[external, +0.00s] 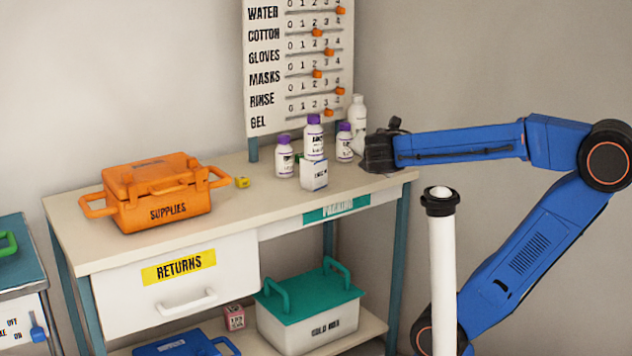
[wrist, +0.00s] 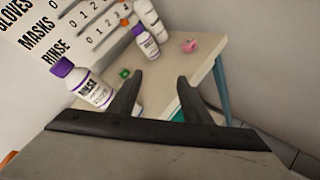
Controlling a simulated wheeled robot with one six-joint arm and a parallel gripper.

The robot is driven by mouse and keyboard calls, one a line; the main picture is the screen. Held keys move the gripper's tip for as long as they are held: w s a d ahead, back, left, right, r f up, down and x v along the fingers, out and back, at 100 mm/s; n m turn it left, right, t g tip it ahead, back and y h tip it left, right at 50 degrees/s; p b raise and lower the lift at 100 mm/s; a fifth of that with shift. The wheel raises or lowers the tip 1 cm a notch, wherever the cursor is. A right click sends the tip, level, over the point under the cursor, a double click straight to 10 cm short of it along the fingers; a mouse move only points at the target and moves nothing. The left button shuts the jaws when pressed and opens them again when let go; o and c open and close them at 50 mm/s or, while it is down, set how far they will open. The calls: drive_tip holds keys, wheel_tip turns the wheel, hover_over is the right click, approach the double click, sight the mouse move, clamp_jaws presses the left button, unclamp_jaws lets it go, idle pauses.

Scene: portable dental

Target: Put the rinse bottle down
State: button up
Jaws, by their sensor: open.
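The rinse bottle (wrist: 85,86), white with a purple cap and a "RINSE" label, is left of my gripper's fingers in the wrist view. It seems to be the tall purple-capped bottle (external: 313,138) among the bottles at the table's back; a white box hides its base there. It stands upright, clear of the fingers. My gripper (wrist: 160,80) is open, with nothing held between its fingers. In the external view my gripper (external: 379,150) is at the table's right end, right of the bottles; its fingers are hard to make out there.
Two smaller purple-capped bottles (external: 284,157) (external: 344,143) and a plain white bottle (external: 358,116) stand nearby. The white box (external: 314,175) is in front. An orange supplies case (external: 160,194) is on the left. The slider board (external: 300,65) rises behind. The table's front middle is bare.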

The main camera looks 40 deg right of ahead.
drive_tip(key=s+f+m+g+y, duration=0.4)
drive_tip(key=s+f+m+g, duration=0.2)
drive_tip(key=s+f+m, duration=0.85)
drive_tip(key=a+m+y, duration=0.1)
drive_tip(key=m, duration=0.1)
drive_tip(key=a+m+y, duration=0.1)
drive_tip(key=a+m, duration=0.1)
drive_tip(key=m, duration=0.1)
drive_tip(key=s+a+m+g+y, duration=0.1)
drive_tip(key=a+m, duration=0.1)
drive_tip(key=shift+f+m, duration=0.25)
drive_tip(key=shift+f, duration=0.05)
drive_tip(key=shift+d, duration=0.1)
